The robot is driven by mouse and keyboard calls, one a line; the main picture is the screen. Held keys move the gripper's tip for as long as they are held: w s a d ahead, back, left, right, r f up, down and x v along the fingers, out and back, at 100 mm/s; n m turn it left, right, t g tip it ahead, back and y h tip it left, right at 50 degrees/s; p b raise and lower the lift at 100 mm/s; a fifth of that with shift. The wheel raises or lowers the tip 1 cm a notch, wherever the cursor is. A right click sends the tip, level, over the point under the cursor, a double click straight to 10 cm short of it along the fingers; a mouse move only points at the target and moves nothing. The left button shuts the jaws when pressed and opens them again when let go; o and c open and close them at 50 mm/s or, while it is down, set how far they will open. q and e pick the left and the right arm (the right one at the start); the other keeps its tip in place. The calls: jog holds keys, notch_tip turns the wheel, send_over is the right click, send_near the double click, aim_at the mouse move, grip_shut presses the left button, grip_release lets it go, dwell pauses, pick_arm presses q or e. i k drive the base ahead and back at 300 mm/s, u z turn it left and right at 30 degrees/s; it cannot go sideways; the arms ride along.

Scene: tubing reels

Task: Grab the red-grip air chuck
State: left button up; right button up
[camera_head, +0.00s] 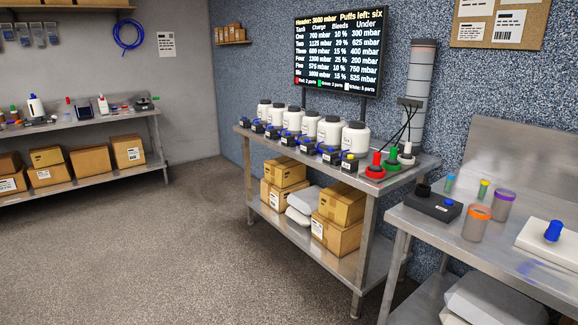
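The red-grip air chuck (376,159) stands upright at the front right end of the middle steel table (428,160), above a red round base (375,172). A green-grip chuck (392,153) and a white-grip chuck (407,148) stand behind it to the right in a slanting row. Dark hoses (409,122) run from the chucks' area up to a grey upright cylinder (420,75). Neither of my grippers is in view.
Several white tanks (355,138) with blue fittings line the middle table left of the chucks. A screen (339,52) hangs behind them. A right-hand bench (440,228) holds an orange-lidded jar (476,224) and other items. Open floor (190,240) lies in front of the middle table.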

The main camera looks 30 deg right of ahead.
aim_at(376, 167)
jog(key=z, duration=0.35)
jog(key=i, duration=1.3)
jog(key=z, duration=1.25)
jog(key=i, duration=1.2)
jog(key=z, duration=0.7)
